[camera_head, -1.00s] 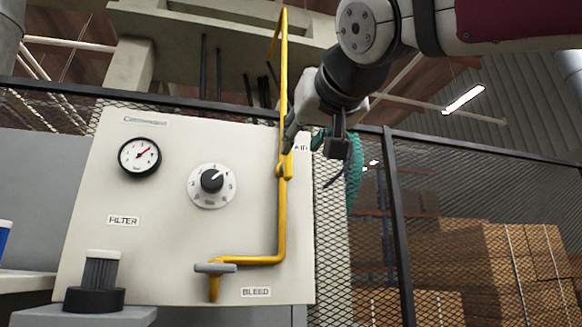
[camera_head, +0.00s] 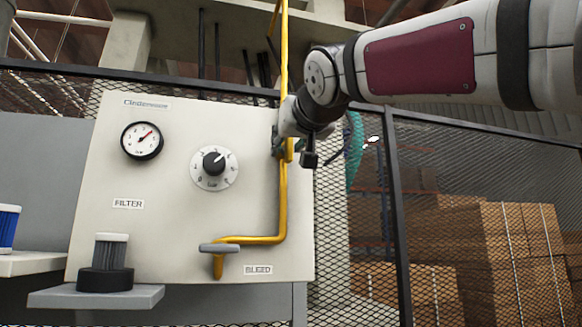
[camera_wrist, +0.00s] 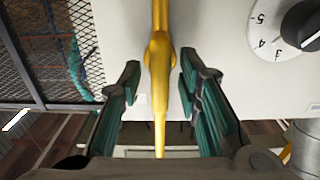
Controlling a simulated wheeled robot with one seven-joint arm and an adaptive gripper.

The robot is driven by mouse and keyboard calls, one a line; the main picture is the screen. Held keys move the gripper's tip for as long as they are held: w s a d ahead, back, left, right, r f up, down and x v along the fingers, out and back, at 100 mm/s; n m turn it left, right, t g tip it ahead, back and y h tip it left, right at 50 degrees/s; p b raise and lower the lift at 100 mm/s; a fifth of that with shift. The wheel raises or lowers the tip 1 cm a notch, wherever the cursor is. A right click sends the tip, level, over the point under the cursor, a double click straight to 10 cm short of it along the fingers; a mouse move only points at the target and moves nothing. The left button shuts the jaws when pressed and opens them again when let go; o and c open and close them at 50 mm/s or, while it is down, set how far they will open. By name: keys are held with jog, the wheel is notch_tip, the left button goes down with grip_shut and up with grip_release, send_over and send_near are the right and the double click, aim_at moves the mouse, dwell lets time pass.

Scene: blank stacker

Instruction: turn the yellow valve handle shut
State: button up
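The yellow valve handle (camera_wrist: 159,95) lies in line with the yellow pipe (camera_head: 283,205) on the front panel. In the wrist view it runs between the two teal-padded fingers of my gripper (camera_wrist: 160,64), with a visible gap on each side. My gripper is open around it, and neither finger appears to touch it. In the head view my gripper (camera_head: 280,142) is at the panel's right edge and hides most of the valve. Where the handle ends and the pipe begins is hard to tell.
The panel (camera_head: 180,225) carries a gauge (camera_head: 142,140), a dial (camera_head: 214,164) and a grey bleed tap (camera_head: 219,248). A filter (camera_head: 107,265) stands on a shelf at lower left. A mesh fence (camera_head: 480,170) with stacked boxes (camera_head: 500,240) behind it is at right.

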grip_shut()
jog(key=shift+n, duration=0.3)
jog(key=n, duration=0.3)
jog(key=shift+n, duration=0.3)
jog(key=n, duration=0.3)
jog(key=shift+a+f+n+p, duration=0.1)
jog(key=shift+a+n+p, duration=0.05)
jog(key=shift+n+p, duration=0.2)
jog(key=n, duration=0.5)
jog(key=shift+a+f+n+p, duration=0.1)
jog(key=shift+f+n+p, duration=0.05)
jog(key=shift+n+p, duration=0.15)
jog(key=shift+a+f+n, duration=0.1)
jog(key=shift+f+n, duration=0.05)
jog(key=shift+n, duration=2)
